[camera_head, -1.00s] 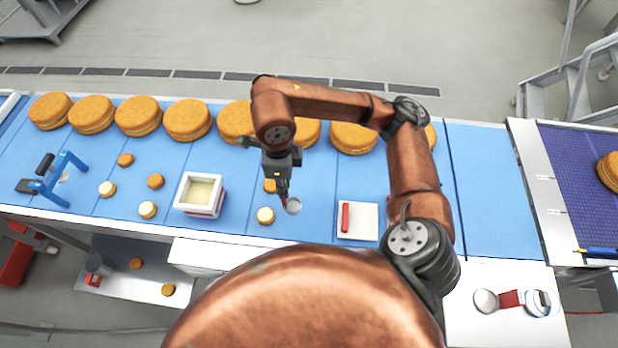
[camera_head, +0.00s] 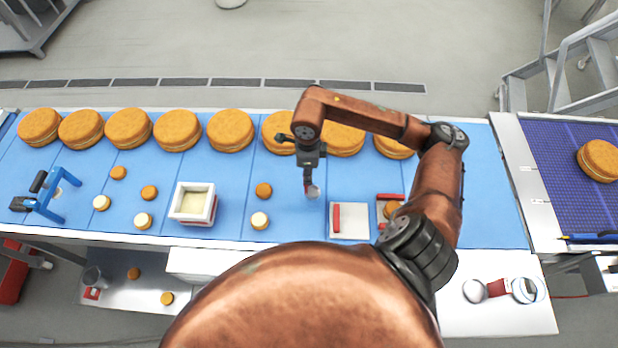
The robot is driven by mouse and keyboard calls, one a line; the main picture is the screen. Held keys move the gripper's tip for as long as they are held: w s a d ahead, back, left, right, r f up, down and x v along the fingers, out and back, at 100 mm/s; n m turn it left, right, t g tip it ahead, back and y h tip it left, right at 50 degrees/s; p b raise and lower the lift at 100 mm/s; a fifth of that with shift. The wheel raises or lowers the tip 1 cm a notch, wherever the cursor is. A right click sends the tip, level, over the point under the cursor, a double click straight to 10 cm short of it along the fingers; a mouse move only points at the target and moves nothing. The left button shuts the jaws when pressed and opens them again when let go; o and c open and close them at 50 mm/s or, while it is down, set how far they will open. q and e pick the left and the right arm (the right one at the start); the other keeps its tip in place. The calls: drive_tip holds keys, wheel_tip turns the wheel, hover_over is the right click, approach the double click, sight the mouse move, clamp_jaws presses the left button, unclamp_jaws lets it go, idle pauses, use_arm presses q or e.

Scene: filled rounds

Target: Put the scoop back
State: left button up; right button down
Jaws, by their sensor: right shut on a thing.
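The scoop (camera_head: 313,192) has a red handle and a small round pale head. My right gripper (camera_head: 308,177) is shut on its handle and holds it, head down, over the blue belt. I cannot tell whether the head touches the belt. A white square tub of cream (camera_head: 177,214) stands to the left. A white square plate (camera_head: 355,222) with a red bar at its left side lies to the right of the scoop. Which of these is the scoop's own place I cannot tell. My left gripper is not in view.
Small rounds, orange (camera_head: 263,190) and cream-topped (camera_head: 260,221), lie left of the scoop. A red-edged tray (camera_head: 382,220) with an orange round is partly behind my arm. Large orange cakes (camera_head: 231,130) line the back. A blue stand (camera_head: 62,196) is far left.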

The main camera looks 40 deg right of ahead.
wheel_tip(320, 180, down, 2)
drive_tip(key=shift+d+f+p, duration=0.1)
drive_tip(key=shift+p, duration=0.45)
drive_tip(key=shift+f, duration=0.55)
drive_tip(key=shift+f, duration=0.2)
drive_tip(key=c, duration=1.9)
unclamp_jaws()
drive_tip(key=shift+r, duration=0.15)
